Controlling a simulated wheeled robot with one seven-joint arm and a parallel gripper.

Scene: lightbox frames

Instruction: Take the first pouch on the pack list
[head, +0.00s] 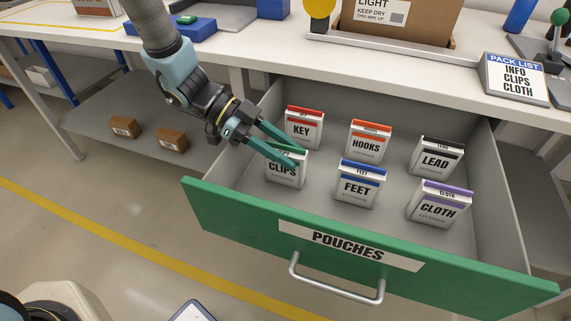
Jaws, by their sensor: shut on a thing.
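The pack list (516,78) on the bench reads INFO, CLIPS, CLOTH from top to bottom. My gripper (297,155) is shut on the top of the white CLIPS pouch (285,175), which has a green band, at the front left of the open drawer. The pouch looks upright; I cannot tell if it is clear of the drawer floor. The CLOTH pouch (437,207), with a purple band, stands at the front right. I see no pouch labelled INFO in the drawer.
The KEY (302,130), HOOKS (368,146), LEAD (434,161) and FEET (357,189) pouches also stand in the drawer. Its green front (250,223) is labelled POUCHES. A cardboard box (400,22) stands on the bench above. Brown blocks (172,140) lie on the lower shelf.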

